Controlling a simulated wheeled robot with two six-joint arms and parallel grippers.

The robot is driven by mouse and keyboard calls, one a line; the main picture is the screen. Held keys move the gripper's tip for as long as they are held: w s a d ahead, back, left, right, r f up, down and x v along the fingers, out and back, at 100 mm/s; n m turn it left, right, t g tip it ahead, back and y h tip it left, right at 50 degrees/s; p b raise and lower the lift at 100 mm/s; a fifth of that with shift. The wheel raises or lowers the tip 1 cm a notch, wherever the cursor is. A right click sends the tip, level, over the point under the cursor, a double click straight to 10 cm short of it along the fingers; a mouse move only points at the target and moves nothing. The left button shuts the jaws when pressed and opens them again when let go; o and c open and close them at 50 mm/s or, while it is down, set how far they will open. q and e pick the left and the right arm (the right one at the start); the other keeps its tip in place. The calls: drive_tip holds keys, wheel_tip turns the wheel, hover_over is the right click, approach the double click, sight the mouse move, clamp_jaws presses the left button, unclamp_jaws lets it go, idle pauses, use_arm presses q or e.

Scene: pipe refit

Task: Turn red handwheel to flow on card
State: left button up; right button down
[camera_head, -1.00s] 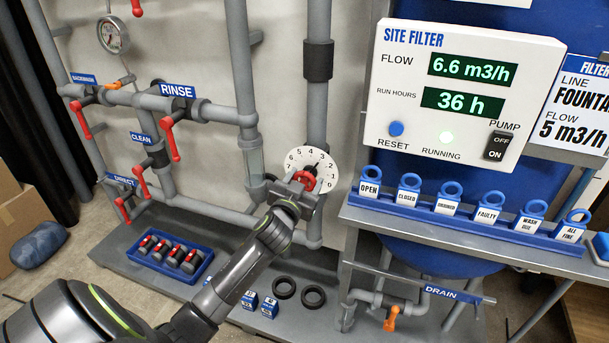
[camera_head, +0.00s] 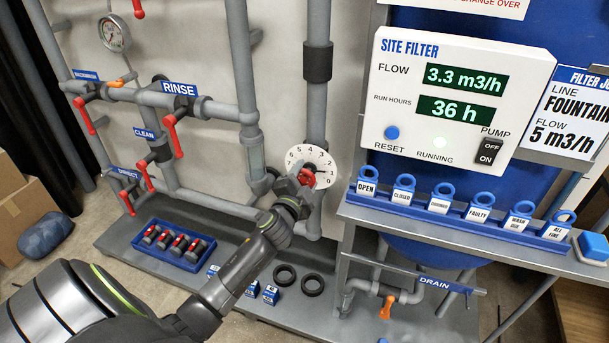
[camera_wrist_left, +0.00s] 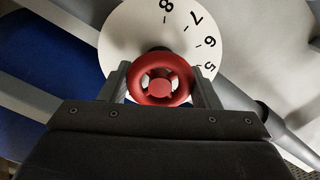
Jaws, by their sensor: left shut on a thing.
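The red handwheel (camera_head: 307,176) sits in front of a white numbered dial (camera_head: 320,160) on the grey vertical pipe. In the left wrist view the red handwheel (camera_wrist_left: 160,80) lies between the two jaws, with the dial (camera_wrist_left: 120,32) behind it. My left gripper (camera_head: 302,180) is shut on the handwheel. The display panel (camera_head: 455,100) reads FLOW 3.3 m3/h and 36 h. The job card (camera_head: 570,115), cut off at the right edge, reads LINE FOUNTAIN and FLOW 5 m3/h. My right gripper is not in view.
Pipes with red levers (camera_head: 173,135) stand at the left, labelled RINSE, CLEAN and DIRECT. A blue tray (camera_head: 150,255) of red-black parts and two black rings (camera_head: 312,284) lie below. A tag rack (camera_head: 440,222) edges the bench at right.

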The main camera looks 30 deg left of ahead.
use_arm(q)
drive_tip(key=shift+m, duration=0.5)
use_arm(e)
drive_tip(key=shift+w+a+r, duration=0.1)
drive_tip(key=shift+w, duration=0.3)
use_arm(q)
drive_tip(key=o, duration=1)
drive_tip(key=shift+c, duration=0.2)
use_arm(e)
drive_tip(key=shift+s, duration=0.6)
use_arm(q)
drive_tip(key=v, duration=1.7)
drive_tip(key=shift+s, duration=0.2)
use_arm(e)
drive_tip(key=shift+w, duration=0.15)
use_arm(q)
drive_tip(key=shift+f, duration=0.15)
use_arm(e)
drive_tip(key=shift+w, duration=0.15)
